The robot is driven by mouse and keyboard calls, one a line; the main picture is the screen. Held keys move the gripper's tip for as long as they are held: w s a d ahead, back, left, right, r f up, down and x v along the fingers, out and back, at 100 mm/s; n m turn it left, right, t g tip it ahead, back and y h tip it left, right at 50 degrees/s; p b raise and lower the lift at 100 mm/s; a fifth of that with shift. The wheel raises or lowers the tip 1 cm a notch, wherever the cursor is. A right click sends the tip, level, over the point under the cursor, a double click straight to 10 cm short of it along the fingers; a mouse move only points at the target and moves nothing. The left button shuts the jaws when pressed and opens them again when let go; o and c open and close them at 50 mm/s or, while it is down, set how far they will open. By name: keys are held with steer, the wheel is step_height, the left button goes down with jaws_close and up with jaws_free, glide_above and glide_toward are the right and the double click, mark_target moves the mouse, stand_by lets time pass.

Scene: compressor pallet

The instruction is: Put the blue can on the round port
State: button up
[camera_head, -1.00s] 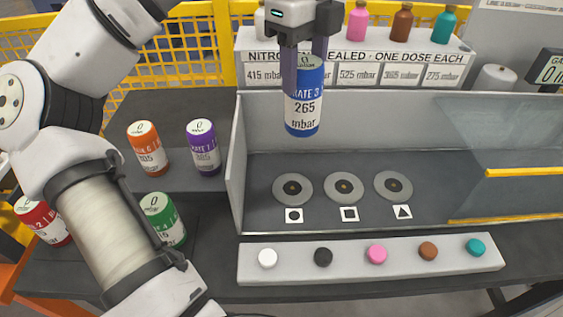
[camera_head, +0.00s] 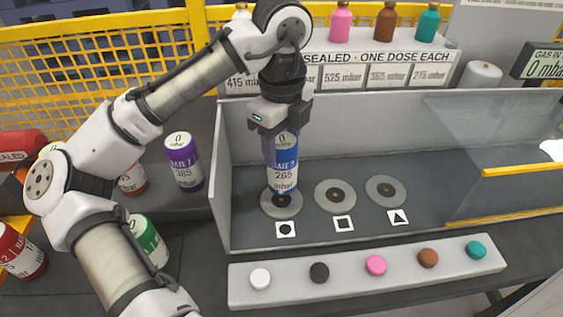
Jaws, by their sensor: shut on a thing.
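The blue can (camera_head: 284,178), labelled 265 mbar, is upright in my gripper (camera_head: 273,150), which is shut on it from above. The can's lower end is over the leftmost grey disc, the round port (camera_head: 281,208), marked by a black circle on a white tile (camera_head: 285,229). The can hides the far part of this port. The square-marked port (camera_head: 335,196) and the triangle-marked port (camera_head: 386,191) to the right are empty.
A purple can (camera_head: 184,163) stands left of the tray wall (camera_head: 223,190). Green (camera_head: 149,242), red (camera_head: 20,252) and orange cans are further left, partly behind my arm. A strip of coloured buttons (camera_head: 376,266) lies in front. A clear panel (camera_head: 500,130) covers the right side.

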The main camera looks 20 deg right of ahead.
steer(key=shift+f, duration=2.3)
steer(key=shift+f, duration=0.1)
steer(key=o, duration=1.5)
steer(key=shift+o, duration=0.2)
step_height(320, 180, up, 12)
steer(key=shift+r+p, duration=0.15)
steer(key=shift+p, duration=0.15)
